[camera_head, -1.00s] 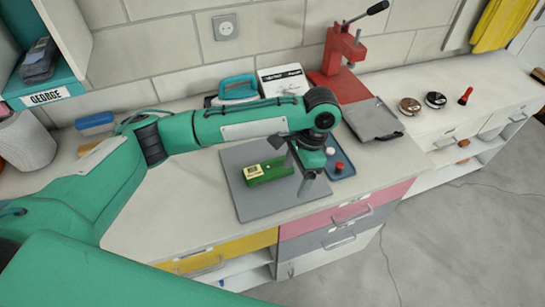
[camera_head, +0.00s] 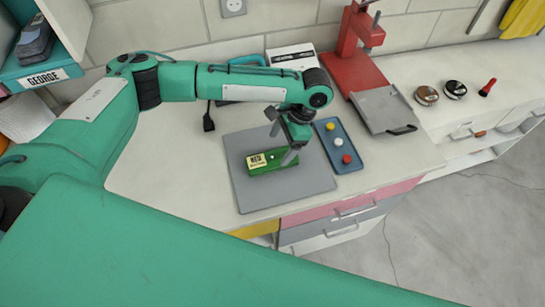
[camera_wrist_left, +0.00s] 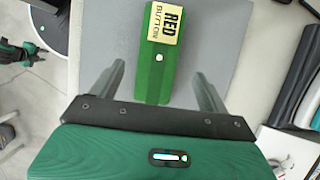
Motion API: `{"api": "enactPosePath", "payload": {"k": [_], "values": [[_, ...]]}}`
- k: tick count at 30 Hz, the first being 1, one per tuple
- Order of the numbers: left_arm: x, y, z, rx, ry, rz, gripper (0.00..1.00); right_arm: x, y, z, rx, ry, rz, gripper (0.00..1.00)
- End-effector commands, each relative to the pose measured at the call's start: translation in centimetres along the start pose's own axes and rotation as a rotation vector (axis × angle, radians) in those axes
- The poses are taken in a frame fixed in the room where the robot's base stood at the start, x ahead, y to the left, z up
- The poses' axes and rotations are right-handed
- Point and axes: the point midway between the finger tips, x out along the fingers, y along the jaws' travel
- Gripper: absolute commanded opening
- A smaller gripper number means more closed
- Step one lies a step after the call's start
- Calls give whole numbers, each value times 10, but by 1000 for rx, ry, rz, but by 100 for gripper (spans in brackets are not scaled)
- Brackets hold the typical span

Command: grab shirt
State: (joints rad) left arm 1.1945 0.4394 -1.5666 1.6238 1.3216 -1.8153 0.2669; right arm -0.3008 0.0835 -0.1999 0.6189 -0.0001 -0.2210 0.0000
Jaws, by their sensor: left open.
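I cannot make out a shirt for certain; a yellow cloth-like item (camera_head: 522,18) hangs at the top right of the head view, cut off by the edge. My left gripper (camera_head: 281,145) is open over a green box (camera_head: 262,168) with a cream label. The box lies on a grey mat (camera_head: 290,196). In the left wrist view the green box (camera_wrist_left: 153,75) shows between the two spread fingers of my left gripper (camera_wrist_left: 158,78). I cannot tell whether a finger touches it.
A blue tray (camera_head: 341,174) with yellow, white and red buttons lies right of the mat. A red press (camera_head: 357,50) and a grey tilted plate (camera_head: 384,110) stand behind. Small round tins (camera_head: 427,95) sit farther right. The white worktop (camera_head: 165,165) is clear left of the mat.

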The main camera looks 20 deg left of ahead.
Motion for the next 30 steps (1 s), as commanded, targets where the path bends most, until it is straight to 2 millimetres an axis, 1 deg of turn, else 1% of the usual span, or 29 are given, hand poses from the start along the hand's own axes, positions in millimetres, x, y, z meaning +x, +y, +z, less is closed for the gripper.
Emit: {"api": "enactPosePath", "payload": {"k": [1, 4, 7, 9, 11, 14, 19, 20, 21, 23, 24, 27, 30], "values": [[3, 0, 1, 0, -1, 1, 78, -3, 1, -7, 0, 9, 1, 36], [14, 1, 2, -1, -3, 2, 78, -12, 2, -14, 0, 17, 2, 36], [30, 1, 3, 0, -3, 1, 78, -20, 2, -14, 0, 16, 2, 36], [41, 2, 2, 0, -3, 1, 78, -21, 1, -11, 0, 13, 1, 36], [47, 2, 1, 0, -1, 2, 78, -22, 0, -8, 0, 10, 0, 36], [52, 2, 1, 1, -1, 1, 78, -22, -3, -3, 1, 3, -4, 36], [52, 2, 0, 1, 0, 0, 78, -22, -7, -1, 2, -1, -7, 36], [52, 1, 0, 1, 0, 0, 74, -22, -7, -1, 2, 0, -8, 36], [52, 1, 0, 1, 0, 0, 66, -22, -7, -1, 2, 0, -8, 36], [52, 1, 0, 1, 0, 0, 55, -22, -7, -1, 2, 0, -7, 36], [52, 2, 0, 1, 0, 0, 47, -22, -7, -2, 2, 1, -7, 36], [52, 1, 0, 1, 0, 0, 28, -22, -6, -3, 2, 2, -7, 36], [51, 1, 0, 1, 0, 0, 28, -22, -6, -4, 2, 3, -6, 36]]}}
